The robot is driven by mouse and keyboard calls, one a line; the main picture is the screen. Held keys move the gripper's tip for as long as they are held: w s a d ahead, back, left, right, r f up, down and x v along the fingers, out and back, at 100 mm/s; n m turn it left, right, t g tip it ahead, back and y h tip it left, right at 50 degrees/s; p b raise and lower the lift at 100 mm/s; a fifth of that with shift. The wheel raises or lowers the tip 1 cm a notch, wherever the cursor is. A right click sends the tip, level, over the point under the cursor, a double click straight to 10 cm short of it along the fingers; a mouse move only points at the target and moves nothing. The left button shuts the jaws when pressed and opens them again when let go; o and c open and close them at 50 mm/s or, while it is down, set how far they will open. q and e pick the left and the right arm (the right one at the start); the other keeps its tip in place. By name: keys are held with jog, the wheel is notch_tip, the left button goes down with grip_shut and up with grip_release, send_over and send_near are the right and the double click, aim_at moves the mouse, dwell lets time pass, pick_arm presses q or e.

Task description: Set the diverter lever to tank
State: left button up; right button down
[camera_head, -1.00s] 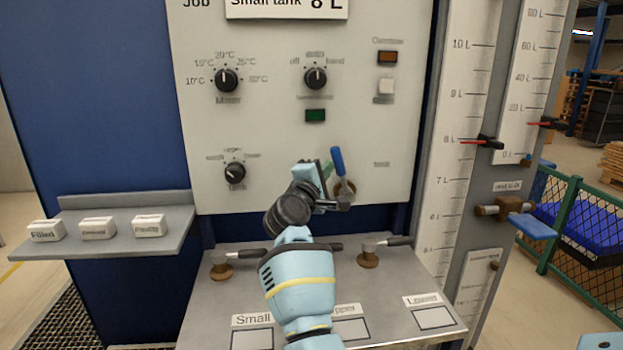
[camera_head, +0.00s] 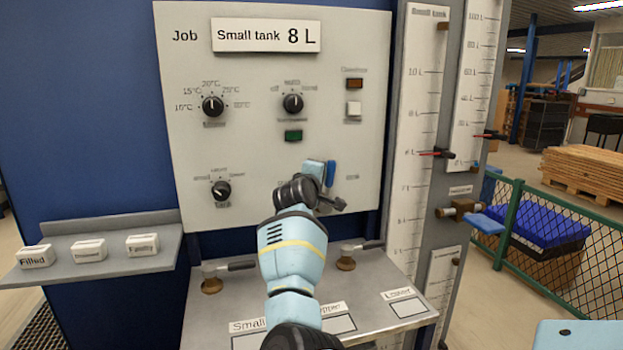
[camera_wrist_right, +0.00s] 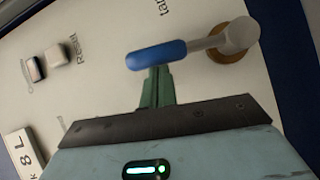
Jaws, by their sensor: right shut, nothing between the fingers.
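The diverter lever has a blue handle (camera_head: 331,173) that points up and leans slightly right on the panel. In the right wrist view, the handle (camera_wrist_right: 157,54) and its grey arm and round pivot (camera_wrist_right: 238,35) show clearly. My right gripper (camera_head: 318,176) is on the left side of the handle, its wrist hiding the pivot in the head view. Its green fingers (camera_wrist_right: 156,84) are shut and empty, and their tips appear to meet the handle's side. The "tank" label (camera_head: 352,177) is right of the lever; its other label is hidden. My left gripper is out of view.
A rotary knob (camera_head: 221,190) sits left of the lever, with a white reset button (camera_head: 353,108) above. Below is a grey bench (camera_head: 250,300) with two valve handles. A scale column (camera_head: 408,190) stands to the right. A shelf (camera_head: 160,250) juts out at the left.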

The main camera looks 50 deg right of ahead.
aim_at(333, 173)
jog(key=shift+s+d+r+m+y+p, duration=0.2)
jog(key=shift+s+d+m+y+p, duration=0.05)
jog(key=shift+d+m, duration=0.2)
jog(key=shift+s+d+r+m+y+p, duration=0.2)
jog(key=shift+s+d+m+y+p, duration=0.05)
jog(key=shift+d+m, duration=0.2)
jog(key=shift+s+d+f+m+y, duration=0.15)
jog(key=shift+s+d+m+y, duration=0.15)
jog(key=shift+d+y, duration=0.15)
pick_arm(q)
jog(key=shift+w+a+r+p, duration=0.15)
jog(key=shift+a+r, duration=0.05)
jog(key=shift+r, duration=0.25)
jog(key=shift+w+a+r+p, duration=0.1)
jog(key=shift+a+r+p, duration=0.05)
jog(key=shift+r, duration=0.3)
pick_arm(e)
jog(key=shift+s+d+f, duration=0.2)
jog(key=shift+s+d, duration=0.1)
jog(key=shift+d, duration=0.2)
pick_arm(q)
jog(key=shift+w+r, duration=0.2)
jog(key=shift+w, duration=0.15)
pick_arm(e)
jog(key=shift+d, duration=0.1)
